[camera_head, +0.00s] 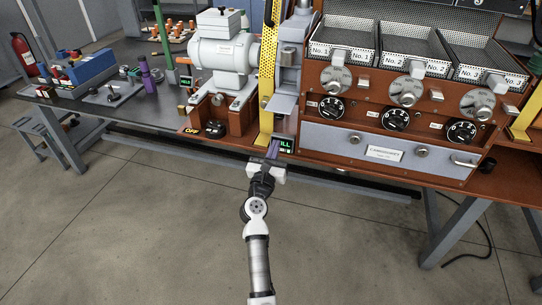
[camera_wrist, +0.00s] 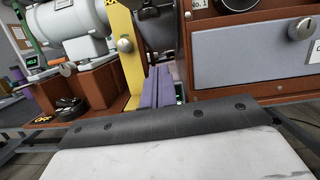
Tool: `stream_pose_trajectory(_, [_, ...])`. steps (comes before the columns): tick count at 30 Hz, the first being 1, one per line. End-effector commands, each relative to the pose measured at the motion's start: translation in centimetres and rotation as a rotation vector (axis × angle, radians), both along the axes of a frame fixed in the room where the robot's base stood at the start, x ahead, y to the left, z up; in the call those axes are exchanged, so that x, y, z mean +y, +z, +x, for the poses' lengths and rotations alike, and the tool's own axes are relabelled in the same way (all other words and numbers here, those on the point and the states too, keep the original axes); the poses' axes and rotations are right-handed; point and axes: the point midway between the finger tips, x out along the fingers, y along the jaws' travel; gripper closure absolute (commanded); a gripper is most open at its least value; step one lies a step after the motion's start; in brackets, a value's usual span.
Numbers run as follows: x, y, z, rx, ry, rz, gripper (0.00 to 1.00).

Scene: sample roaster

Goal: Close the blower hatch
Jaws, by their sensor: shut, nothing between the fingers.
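A pale grey rounded machine (camera_head: 222,58), possibly the blower, stands on a brown base at the left of the roaster. It carries a small unreadable label and a box on top. It shows in part at the upper left of the wrist view (camera_wrist: 72,22). I cannot make out which part is the hatch, or whether a hatch stands open. My gripper (camera_head: 272,149) is at the bench's front edge, right of this machine and apart from it. Its purple-grey fingers (camera_wrist: 158,86) are shut together and empty, in front of the yellow upright's right side.
A yellow upright (camera_head: 267,70) stands between the machine and the roaster. The brown roaster panel (camera_head: 350,85) has dials, knobs and several trays above a grey drawer (camera_head: 345,143). A black knob (camera_head: 215,129) sits beside an OFF display. The floor in front is clear.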

Motion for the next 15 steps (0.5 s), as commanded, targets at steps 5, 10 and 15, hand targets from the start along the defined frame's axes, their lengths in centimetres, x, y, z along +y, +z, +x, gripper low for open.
stream_pose_trajectory(5, [-0.8,1.1,3.6,-0.002,-0.001,0.001,1.00])
stream_pose_trajectory(10, [-0.6,3.7,3.6,-0.001,0.001,0.000,1.00])
stream_pose_trajectory(15, [-0.5,4.8,3.6,-0.001,0.001,0.000,1.00])
